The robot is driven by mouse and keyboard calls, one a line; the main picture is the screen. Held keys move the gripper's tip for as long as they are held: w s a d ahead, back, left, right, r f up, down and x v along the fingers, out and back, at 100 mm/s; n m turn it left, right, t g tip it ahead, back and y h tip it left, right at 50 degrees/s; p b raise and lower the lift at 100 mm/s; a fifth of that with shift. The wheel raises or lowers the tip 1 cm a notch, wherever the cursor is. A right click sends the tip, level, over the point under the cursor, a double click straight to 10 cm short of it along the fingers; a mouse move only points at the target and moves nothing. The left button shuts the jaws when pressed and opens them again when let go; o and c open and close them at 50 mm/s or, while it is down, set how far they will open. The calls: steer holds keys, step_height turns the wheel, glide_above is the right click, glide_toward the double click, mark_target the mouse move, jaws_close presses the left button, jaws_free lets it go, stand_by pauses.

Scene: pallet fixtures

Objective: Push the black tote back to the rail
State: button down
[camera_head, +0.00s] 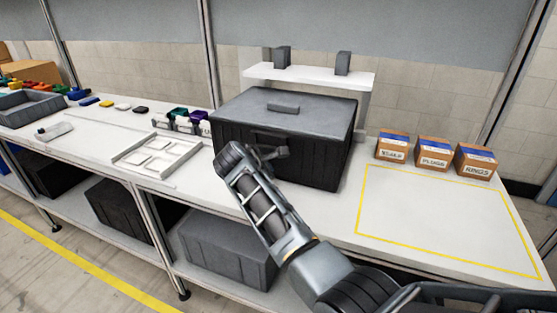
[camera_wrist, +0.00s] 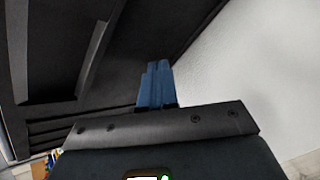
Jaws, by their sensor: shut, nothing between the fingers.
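The black tote (camera_head: 325,150) stands upright on the white bench, its lid on and a handle on top. It also fills the upper left of the wrist view (camera_wrist: 110,30). My gripper (camera_wrist: 157,85) is shut and empty, its blue fingers together and pointing toward the tote's ribbed front. In the head view my gripper (camera_head: 274,153) is in front of the tote's front face, partly hidden by my arm. I cannot tell whether the fingertips touch it. A white raised ledge (camera_head: 310,75) with two dark blocks stands behind the tote. I cannot make out a rail for certain.
A white divided tray (camera_head: 155,157) and small coloured bins (camera_head: 180,121) are left of the tote. Three labelled cartons (camera_head: 432,153) stand at right, behind a clear yellow-outlined area (camera_head: 440,220). Another dark tote (camera_head: 225,243) is on the shelf below.

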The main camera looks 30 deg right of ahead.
steer(key=shift+w+d+b, duration=0.35)
steer(key=shift+w+d, duration=0.35)
steer(key=shift+d, duration=0.35)
steer(key=shift+s+a+r+p, duration=0.2)
steer(key=shift+s+a+p, duration=0.35)
steer(key=shift+a+p, duration=0.45)
steer(key=s+a+p, duration=0.1)
steer(key=a+p, duration=0.1)
steer(key=shift+s+a+p, duration=0.1)
steer(key=shift+s+p, duration=0.2)
steer(key=shift+s, duration=0.1)
steer(key=shift+s+a+f, duration=0.2)
steer(key=shift+s+a, duration=0.1)
steer(key=shift+a, duration=0.15)
